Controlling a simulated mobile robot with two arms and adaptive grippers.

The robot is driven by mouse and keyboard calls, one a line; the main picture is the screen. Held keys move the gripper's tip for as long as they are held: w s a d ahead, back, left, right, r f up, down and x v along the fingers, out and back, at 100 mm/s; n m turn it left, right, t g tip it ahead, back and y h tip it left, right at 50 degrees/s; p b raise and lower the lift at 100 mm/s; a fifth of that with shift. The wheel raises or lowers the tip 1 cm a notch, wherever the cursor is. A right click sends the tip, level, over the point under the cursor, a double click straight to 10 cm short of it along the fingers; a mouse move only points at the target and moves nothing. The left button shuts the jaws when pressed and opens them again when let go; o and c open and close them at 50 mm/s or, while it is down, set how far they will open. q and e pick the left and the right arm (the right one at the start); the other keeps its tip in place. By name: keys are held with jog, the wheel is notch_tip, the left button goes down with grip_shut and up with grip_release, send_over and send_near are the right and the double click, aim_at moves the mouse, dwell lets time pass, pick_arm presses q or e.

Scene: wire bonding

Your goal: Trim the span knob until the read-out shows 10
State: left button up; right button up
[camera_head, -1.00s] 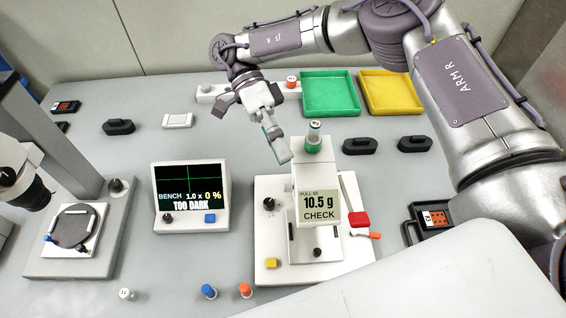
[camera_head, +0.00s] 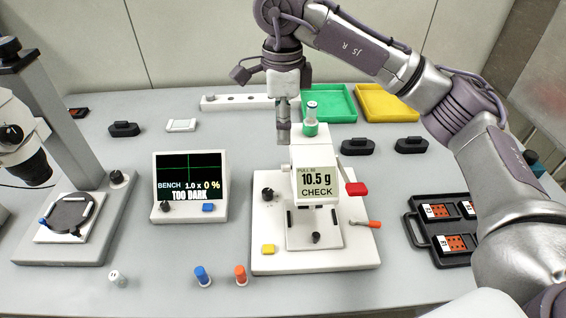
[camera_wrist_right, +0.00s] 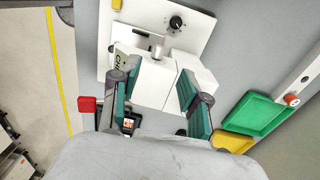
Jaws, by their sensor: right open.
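The pull tester (camera_head: 292,262) is a white machine on a wide base. Its read-out (camera_head: 317,179) shows 10.5 g with CHECK below. A black knob (camera_head: 267,194) sits on the base at the left of the tester's head; it looks like the span knob, but I cannot read its label. It also shows near the top of the wrist view (camera_wrist_right: 176,23). My right gripper (camera_head: 283,136) points down behind the tester's head, apart from the knob. In the wrist view its teal-padded fingers (camera_wrist_right: 161,78) are spread, with nothing held between them. My left gripper is out of view.
The bench display (camera_head: 188,180) stands left. Green (camera_head: 347,116) and yellow (camera_head: 414,118) trays lie behind.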

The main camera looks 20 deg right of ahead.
aim_at(283, 165)
jog(key=f, duration=0.6)
jog(key=f+p, duration=0.1)
jog(key=f, duration=0.2)
jog(key=shift+s, duration=0.25)
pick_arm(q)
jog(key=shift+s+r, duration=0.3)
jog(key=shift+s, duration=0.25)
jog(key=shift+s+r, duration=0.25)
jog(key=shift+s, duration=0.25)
pick_arm(e)
jog(key=shift+f, duration=0.15)
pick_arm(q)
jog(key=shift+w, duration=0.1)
pick_arm(e)
jog(key=shift+c, duration=0.5)
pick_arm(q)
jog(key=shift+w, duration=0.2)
pick_arm(e)
grip_shut()
